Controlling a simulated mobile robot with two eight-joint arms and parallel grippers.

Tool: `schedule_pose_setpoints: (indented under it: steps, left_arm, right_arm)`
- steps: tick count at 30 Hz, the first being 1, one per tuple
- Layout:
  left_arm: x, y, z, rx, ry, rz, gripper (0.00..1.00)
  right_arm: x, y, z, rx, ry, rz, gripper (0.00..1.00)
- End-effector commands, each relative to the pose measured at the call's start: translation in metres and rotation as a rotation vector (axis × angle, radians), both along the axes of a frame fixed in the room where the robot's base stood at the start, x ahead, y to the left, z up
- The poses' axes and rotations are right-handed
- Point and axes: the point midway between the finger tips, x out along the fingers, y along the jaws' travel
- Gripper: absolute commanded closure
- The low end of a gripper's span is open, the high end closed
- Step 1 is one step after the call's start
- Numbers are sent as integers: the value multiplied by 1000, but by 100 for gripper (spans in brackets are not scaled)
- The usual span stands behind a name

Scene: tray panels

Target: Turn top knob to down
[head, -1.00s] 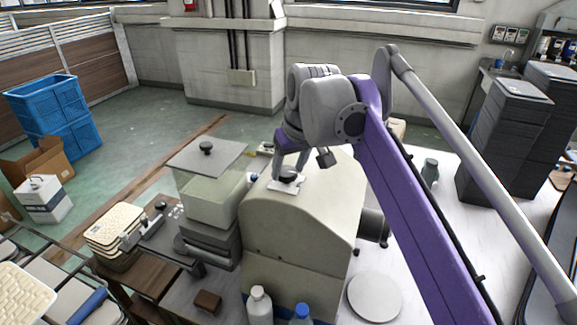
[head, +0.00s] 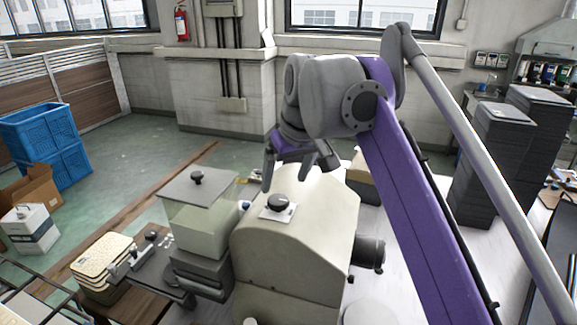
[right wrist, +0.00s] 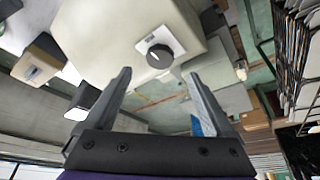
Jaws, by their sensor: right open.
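The top knob (head: 278,202) is a black round dial on a small white plate, on top of a large beige machine (head: 290,250). In the right wrist view the knob (right wrist: 159,55) shows with a light mark on its face; I cannot tell exactly which setting it points to. My right gripper (head: 275,175) is open and empty, apart from the knob and above it in the head view. In the right wrist view the gripper (right wrist: 157,75) has its fingers spread, with the knob just beyond the gap between the tips. My left gripper is not in view.
A clear box with a grey lid and black knob (head: 197,178) stands left of the machine. A dark cylinder (head: 367,254) sticks out at its right. Stacked dark trays (head: 475,165) stand at the right, blue crates (head: 45,145) at the far left.

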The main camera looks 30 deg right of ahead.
Motion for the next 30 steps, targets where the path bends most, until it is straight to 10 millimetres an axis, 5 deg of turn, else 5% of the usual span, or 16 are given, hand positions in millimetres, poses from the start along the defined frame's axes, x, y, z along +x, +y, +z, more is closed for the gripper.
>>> schedule_pose_setpoints:
  steps: [9,30]
  left_arm:
    - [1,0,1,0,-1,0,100]
    - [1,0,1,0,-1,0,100]
  right_arm:
    - [-14,1,35,0,0,1,12]
    - [-15,1,37,0,0,1,12]
